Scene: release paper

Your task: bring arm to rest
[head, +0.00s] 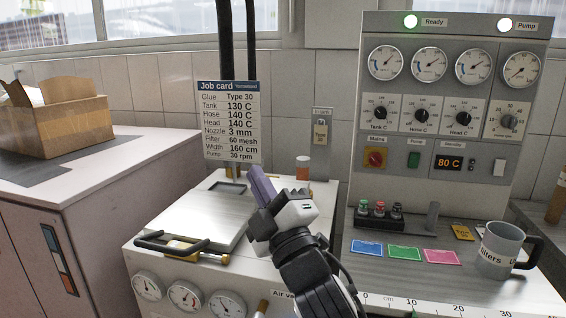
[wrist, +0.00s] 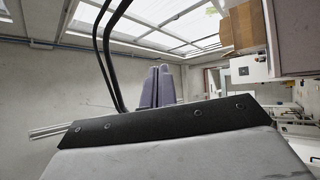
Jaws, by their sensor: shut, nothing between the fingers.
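My gripper (head: 262,187) is raised in the middle of the head view, in front of the white machine top and apart from it. Its purple-grey fingers point up and to the left. In the wrist view the two fingers (wrist: 158,87) lie together, with nothing between them. Behind them in that view are the room's windows and wall.
A job card (head: 228,120) hangs behind the gripper by two dark hoses. The machine lid (head: 195,218) has a black handle. On the right stand a control panel (head: 440,100), a grey mug (head: 497,250) and coloured cards (head: 404,252). A cardboard box (head: 60,125) sits on the left cabinet.

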